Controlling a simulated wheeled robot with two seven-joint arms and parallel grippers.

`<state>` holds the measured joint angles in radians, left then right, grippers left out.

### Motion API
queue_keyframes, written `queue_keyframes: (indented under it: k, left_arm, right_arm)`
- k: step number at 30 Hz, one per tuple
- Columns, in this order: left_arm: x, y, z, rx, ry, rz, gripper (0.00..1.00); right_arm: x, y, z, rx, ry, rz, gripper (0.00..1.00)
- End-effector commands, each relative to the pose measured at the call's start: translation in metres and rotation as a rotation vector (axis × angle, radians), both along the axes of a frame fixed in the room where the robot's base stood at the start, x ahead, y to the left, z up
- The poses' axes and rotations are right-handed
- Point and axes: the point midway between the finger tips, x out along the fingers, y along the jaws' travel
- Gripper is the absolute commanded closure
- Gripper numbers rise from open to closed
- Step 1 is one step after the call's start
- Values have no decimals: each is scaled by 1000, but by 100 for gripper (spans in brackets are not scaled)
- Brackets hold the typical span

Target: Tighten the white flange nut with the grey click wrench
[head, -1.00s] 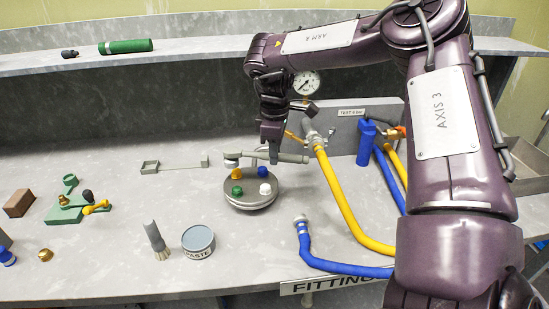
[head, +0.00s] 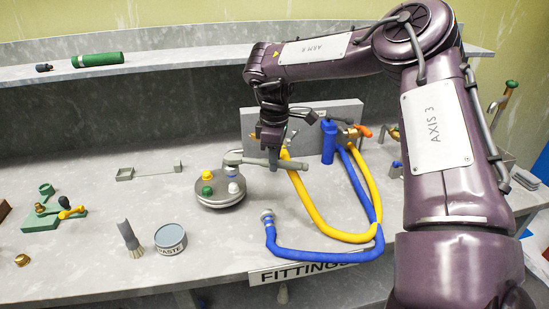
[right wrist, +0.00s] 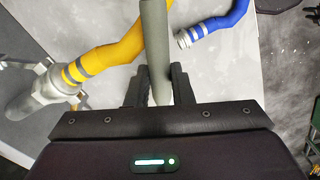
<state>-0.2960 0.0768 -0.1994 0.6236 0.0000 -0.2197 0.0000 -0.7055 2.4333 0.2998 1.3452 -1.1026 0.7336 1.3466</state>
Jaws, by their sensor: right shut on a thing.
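The grey click wrench (head: 285,163) is held level by its handle in my right gripper (head: 273,152). In the right wrist view its handle (right wrist: 155,45) runs between the two fingers (right wrist: 153,88). The wrench head (head: 233,158) is over the back right of the round grey flange (head: 221,201), just above the blue nut (head: 231,171). I cannot tell if they touch. The white flange nut (head: 233,188) sits at the front right of the flange, uncovered. A yellow nut (head: 208,175) and a green nut (head: 207,190) are on its left side. My left gripper is out of view.
A yellow hose (head: 315,220) and a blue hose (head: 305,254) lie right of the flange. A paste tin (head: 170,241) and a brush (head: 130,238) stand in front. A grey holder (head: 150,170) lies empty behind left. A panel (head: 255,125) stands behind.

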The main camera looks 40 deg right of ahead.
Motion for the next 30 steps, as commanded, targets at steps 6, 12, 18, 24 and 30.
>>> queue_keyframes:
  k: [6, 12, 18, 24, 30]
  left_arm:
    - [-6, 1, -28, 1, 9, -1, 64]
    - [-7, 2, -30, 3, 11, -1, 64]
    - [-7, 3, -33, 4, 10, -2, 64]
    - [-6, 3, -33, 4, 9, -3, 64]
    - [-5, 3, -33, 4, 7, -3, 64]
  right_arm:
    - [0, 0, -31, 0, -2, 0, 100]
    - [1, 0, -34, 0, -3, 0, 100]
    - [0, 1, -36, 0, -2, 0, 100]
    - [-1, 1, -35, 0, -1, 0, 100]
    - [-1, 1, -35, 0, -1, 0, 100]
